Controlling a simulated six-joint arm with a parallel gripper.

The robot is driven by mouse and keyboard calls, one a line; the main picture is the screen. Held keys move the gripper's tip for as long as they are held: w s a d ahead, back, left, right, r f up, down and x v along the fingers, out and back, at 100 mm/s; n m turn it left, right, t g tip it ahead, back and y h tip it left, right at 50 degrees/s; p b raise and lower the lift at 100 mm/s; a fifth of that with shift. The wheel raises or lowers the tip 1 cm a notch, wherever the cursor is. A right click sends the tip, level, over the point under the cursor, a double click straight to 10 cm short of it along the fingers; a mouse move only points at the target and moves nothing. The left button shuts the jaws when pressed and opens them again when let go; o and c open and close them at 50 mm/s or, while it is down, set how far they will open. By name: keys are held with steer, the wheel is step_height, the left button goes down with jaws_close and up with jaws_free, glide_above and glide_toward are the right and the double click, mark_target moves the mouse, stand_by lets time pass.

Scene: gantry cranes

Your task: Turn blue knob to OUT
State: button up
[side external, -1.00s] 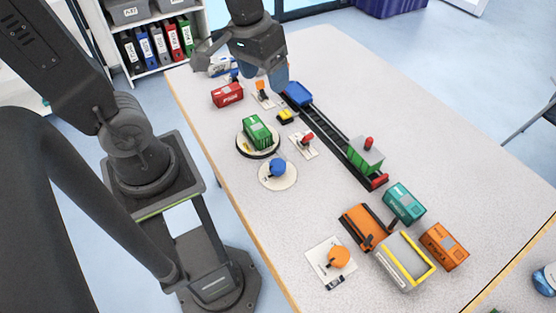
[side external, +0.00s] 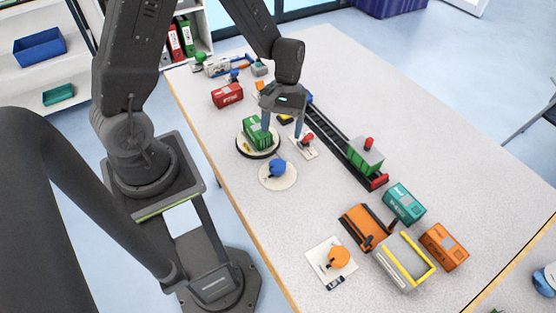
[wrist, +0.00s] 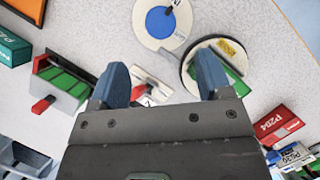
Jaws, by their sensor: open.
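The blue knob (side external: 277,168) sits on a round pale disc (side external: 290,181) near the table's left edge. In the wrist view the blue knob (wrist: 160,22) is at the top, beyond my fingertips, and its disc carries small lettering that I cannot read. My gripper (side external: 282,130) is open and points down, above and behind the knob in the side view, apart from it. In the wrist view my gripper's blue fingers (wrist: 162,70) are spread with nothing held between them.
A green container (side external: 255,133) on a round turntable (side external: 243,146) stands beside the left finger. A red-handled lever (side external: 307,139) is close by the right finger. An orange knob (side external: 339,257) is at the front.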

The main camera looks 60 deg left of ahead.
mark_target(278, 164)
steer(key=x, duration=0.9)
steer(key=shift+s+d+f, duration=0.15)
steer(key=shift+f, duration=0.15)
steer(key=c, duration=0.9)
